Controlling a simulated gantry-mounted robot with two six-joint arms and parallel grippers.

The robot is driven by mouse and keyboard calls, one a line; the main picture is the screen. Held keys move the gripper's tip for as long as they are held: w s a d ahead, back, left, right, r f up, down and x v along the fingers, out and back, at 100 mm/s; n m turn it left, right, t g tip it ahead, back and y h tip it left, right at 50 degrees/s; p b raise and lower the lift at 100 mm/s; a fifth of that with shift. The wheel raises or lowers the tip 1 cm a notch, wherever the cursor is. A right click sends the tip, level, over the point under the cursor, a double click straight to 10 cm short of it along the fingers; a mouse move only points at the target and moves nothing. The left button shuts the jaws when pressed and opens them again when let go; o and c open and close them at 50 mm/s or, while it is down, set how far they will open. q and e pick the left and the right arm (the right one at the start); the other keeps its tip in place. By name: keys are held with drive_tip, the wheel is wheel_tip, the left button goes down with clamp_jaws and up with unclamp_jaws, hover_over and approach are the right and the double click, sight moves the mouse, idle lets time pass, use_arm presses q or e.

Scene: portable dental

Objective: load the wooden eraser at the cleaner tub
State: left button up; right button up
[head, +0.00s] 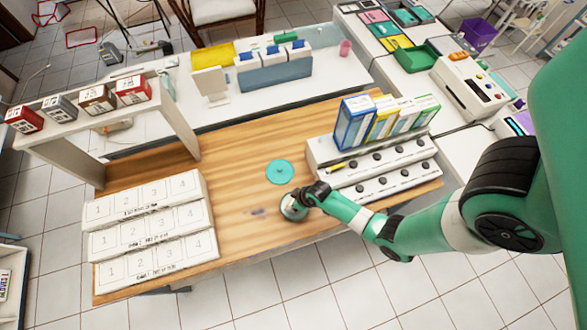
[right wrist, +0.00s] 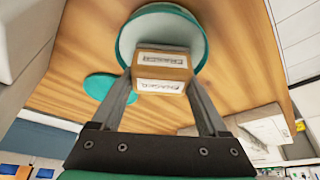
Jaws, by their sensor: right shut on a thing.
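The wooden eraser (right wrist: 162,72) is a small tan block with white labels. My right gripper (right wrist: 163,88) is shut on it, one finger on each side. In the right wrist view the eraser overlaps the opening of the cleaner tub (right wrist: 203,27), a round tub with a teal wall and pale inside. I cannot tell whether the eraser is above the rim or partly inside. In the head view the tub (head: 291,211) stands near the front edge of the wooden table, with my right gripper (head: 297,199) over it. The eraser is too hidden to make out there. My left gripper is out of view.
A teal disc (head: 280,171), perhaps the tub's lid, lies flat behind the tub. White numbered trays (head: 150,227) stand on the left. A white rack with knobs (head: 392,176) and upright boxes (head: 352,124) stands on the right. The wood between is mostly clear.

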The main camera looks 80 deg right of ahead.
drive_tip(key=shift+f+b, duration=0.35)
drive_tip(key=shift+f, duration=0.2)
idle(1.8)
wheel_tip(320, 180, up, 7)
drive_tip(key=p, duration=0.7)
drive_tip(key=shift+r, duration=0.1)
